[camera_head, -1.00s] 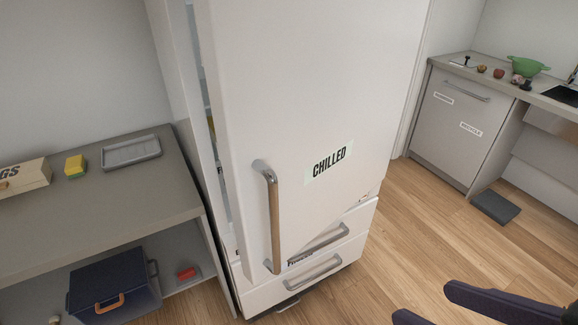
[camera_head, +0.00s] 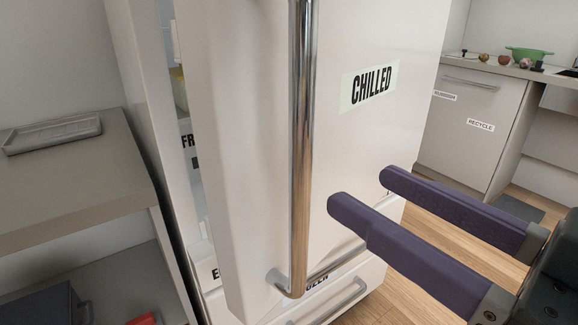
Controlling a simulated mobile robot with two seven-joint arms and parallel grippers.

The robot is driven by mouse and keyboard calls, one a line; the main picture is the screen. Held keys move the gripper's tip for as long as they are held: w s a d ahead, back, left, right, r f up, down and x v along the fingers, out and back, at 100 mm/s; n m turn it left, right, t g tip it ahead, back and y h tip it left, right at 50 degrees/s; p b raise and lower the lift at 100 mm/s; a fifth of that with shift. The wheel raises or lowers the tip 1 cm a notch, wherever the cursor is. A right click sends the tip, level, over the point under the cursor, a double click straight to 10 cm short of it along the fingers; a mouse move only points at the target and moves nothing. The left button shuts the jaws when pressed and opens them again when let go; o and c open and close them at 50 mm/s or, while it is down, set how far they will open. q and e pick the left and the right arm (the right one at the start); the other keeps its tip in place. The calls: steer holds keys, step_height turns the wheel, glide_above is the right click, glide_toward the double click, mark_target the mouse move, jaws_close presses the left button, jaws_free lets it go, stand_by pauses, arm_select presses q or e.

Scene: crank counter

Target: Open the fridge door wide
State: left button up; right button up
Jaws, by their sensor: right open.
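The white fridge door (camera_head: 240,150) carries a "CHILLED" label (camera_head: 369,87) and a long upright metal handle (camera_head: 301,150) near its left edge. The door stands partly open, with a gap at its left showing part of the fridge inside (camera_head: 183,90). My right gripper (camera_head: 362,190) comes in from the right, with two dark purple fingers spread apart and nothing between them. Its fingertips are in front of the door, to the right of the handle and apart from it. My left gripper is not in view.
Drawers with metal handles (camera_head: 345,303) sit below the door. A grey counter (camera_head: 80,185) with a grey tray (camera_head: 52,134) stands at the left. A cabinet with a "RECYCLE" label (camera_head: 481,125) is at the back right. Wooden floor (camera_head: 398,262) shows at the right.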

mark_target(309, 157)
steer(key=x, duration=0.9)
steer(key=shift+w+a, duration=0.2)
steer(key=shift+w, duration=0.1)
steer(key=shift+c, duration=0.2)
jaws_close()
stand_by(0.9)
